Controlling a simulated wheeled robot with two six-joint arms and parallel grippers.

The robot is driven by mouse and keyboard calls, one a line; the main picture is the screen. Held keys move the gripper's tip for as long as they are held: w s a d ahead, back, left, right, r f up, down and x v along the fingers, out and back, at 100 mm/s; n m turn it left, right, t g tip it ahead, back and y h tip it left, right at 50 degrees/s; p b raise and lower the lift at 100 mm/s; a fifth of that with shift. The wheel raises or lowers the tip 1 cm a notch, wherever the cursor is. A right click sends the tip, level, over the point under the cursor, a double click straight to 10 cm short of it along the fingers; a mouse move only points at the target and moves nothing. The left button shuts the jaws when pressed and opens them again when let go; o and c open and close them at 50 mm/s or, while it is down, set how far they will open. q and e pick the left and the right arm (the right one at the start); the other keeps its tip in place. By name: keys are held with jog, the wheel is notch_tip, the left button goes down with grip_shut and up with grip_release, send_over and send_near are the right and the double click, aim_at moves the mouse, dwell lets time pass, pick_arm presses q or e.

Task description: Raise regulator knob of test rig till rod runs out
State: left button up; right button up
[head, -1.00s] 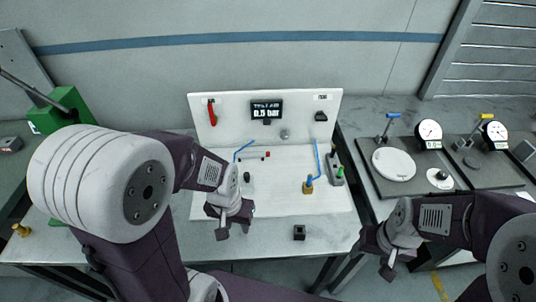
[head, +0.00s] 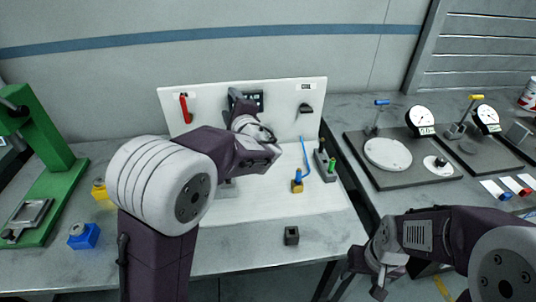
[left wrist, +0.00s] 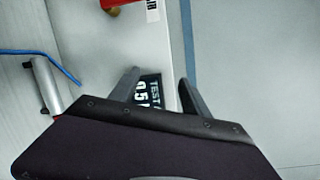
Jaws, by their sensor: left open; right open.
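The test rig (head: 325,90) is a white board and base on the middle table. Its dark display (head: 258,98) is partly covered by my left gripper (head: 238,97). In the left wrist view the display (left wrist: 150,90) shows between the open, empty fingers, with its text sideways and partly cut off. The regulator knob is not visible now; my left wrist covers the board below the display. A grey cylinder (left wrist: 46,86) with a blue hose shows in the left wrist view; I cannot make out its rod. My right gripper (head: 364,281) is open and empty, low at the right.
A red handle (head: 184,108) and a black fitting (head: 305,108) are on the board. A small black block (head: 291,236) stands in front. A green press (head: 45,150) and a blue block (head: 84,236) are left; gauge rigs (head: 390,180) are right.

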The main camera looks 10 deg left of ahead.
aim_at(268, 132)
pick_arm(q)
jog(key=w+d+f+m+t+h+b, duration=0.1)
jog(key=d+f+m+h+b, duration=0.1)
jog(key=d+f, duration=0.3)
jog(key=w+d+f+m+t+h+b, duration=0.2)
jog(key=d+f+b, duration=0.1)
jog(key=d, duration=0.4)
jog(key=f, duration=0.3)
jog(key=f+b, duration=0.1)
jog(key=f, duration=0.4)
jog(key=shift+s+a+f, duration=0.15)
jog(key=shift+s+f, duration=0.1)
jog(key=shift+f, duration=0.15)
jog(key=x, duration=0.7)
jog(key=shift+w+a+r, duration=0.15)
jog(key=shift+w+a, duration=0.05)
jog(key=shift+w, duration=0.05)
pick_arm(e)
notch_tip(268, 132, down, 9)
